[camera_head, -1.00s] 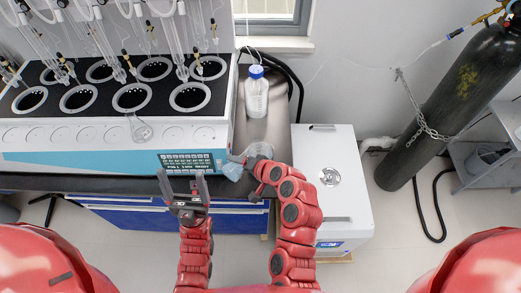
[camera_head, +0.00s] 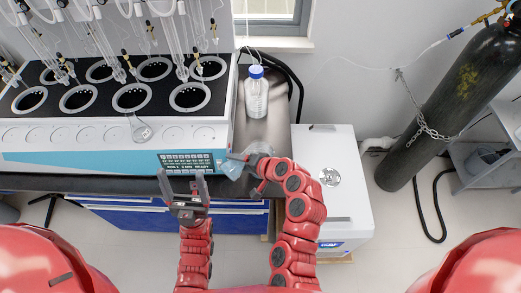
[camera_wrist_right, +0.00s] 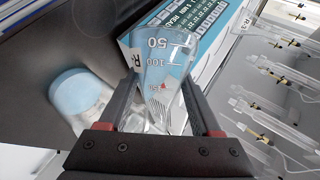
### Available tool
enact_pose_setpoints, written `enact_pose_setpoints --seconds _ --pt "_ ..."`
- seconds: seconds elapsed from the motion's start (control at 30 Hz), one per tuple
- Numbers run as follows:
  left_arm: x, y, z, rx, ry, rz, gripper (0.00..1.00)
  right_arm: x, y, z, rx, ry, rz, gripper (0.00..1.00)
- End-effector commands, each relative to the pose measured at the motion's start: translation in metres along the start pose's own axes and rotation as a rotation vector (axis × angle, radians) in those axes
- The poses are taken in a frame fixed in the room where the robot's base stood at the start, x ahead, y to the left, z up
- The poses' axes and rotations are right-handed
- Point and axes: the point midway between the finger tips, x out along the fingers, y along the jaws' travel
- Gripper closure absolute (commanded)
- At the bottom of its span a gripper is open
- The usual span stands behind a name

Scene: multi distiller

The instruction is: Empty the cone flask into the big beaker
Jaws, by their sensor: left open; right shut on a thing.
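The cone flask (camera_head: 230,168) is clear glass with a pale blue look, near the distiller's display corner. It also shows between the fingers in the right wrist view (camera_wrist_right: 163,58), with printed volume marks. My right gripper (camera_head: 246,159) is shut on it. The big beaker (camera_head: 261,149) stands on the counter just behind my right gripper, partly hidden by it. In the right wrist view a clear vessel with a pale blue round face (camera_wrist_right: 82,92), seemingly the beaker, lies left of the flask. My left gripper (camera_head: 183,189) is open and empty in front of the counter.
The distiller (camera_head: 110,133) with several wells and glass tubes fills the left. A blue-capped bottle (camera_head: 256,95) stands farther back on the counter. A white cabinet (camera_head: 345,165) and a chained gas cylinder (camera_head: 445,105) are to the right.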

Motion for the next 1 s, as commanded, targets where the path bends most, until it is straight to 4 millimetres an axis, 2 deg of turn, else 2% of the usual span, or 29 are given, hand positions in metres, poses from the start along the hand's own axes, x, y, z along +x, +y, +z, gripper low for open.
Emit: enact_pose_setpoints --seconds 1.0 --pt "-0.0064 0.0003 0.0011 0.000 0.000 0.000 0.21 -0.0071 -0.0046 -0.0100 0.112 -0.064 -0.048 1.00"
